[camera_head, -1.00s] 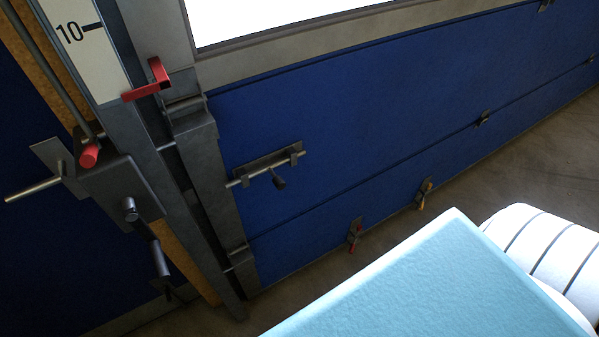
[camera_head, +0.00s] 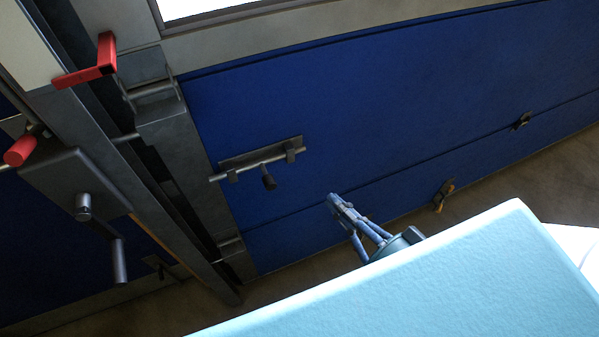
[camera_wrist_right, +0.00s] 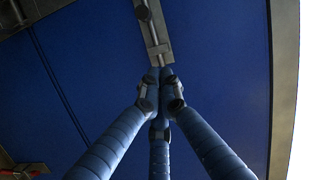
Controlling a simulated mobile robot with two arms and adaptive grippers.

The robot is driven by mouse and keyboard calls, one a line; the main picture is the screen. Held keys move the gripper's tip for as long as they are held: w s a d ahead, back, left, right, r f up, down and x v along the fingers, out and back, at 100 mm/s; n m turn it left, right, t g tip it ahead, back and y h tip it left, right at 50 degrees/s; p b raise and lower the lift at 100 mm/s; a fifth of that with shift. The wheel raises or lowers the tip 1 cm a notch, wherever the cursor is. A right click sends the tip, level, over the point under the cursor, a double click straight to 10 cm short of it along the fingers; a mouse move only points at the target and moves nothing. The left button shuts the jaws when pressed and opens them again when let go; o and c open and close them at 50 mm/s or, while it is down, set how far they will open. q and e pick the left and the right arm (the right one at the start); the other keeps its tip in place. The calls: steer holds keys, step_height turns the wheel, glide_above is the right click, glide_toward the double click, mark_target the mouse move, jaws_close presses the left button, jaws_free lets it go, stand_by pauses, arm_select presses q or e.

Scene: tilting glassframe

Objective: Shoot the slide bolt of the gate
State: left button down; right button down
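The slide bolt (camera_head: 236,173) is a grey metal rod on a plate on the blue gate (camera_head: 400,110), with a dark knob (camera_head: 268,181) hanging down from it. Its left end reaches the edge of the grey post. My right gripper (camera_head: 335,201) is below and right of the bolt, apart from it. Its blue fingers come together at the tips, with nothing seen between them. In the right wrist view the fingers converge (camera_wrist_right: 161,78) just under the bolt plate (camera_wrist_right: 159,44) in the picture. My left gripper is not in view.
A dark box with a crank (camera_head: 118,262) and a red knob (camera_head: 20,151) is farther left.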

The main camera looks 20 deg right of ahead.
mark_target(264, 176)
steer(key=shift+a+r, duration=0.1)
steer(key=shift+r, duration=0.35)
steer(key=w+a+f+p, duration=0.1)
steer(key=w+a+p, duration=0.3)
steer(key=w, duration=0.5)
steer(key=a, duration=0.2)
steer(key=shift+w+a+f, duration=0.15)
steer(key=shift+w+a, duration=0.1)
steer(key=shift+a, duration=0.05)
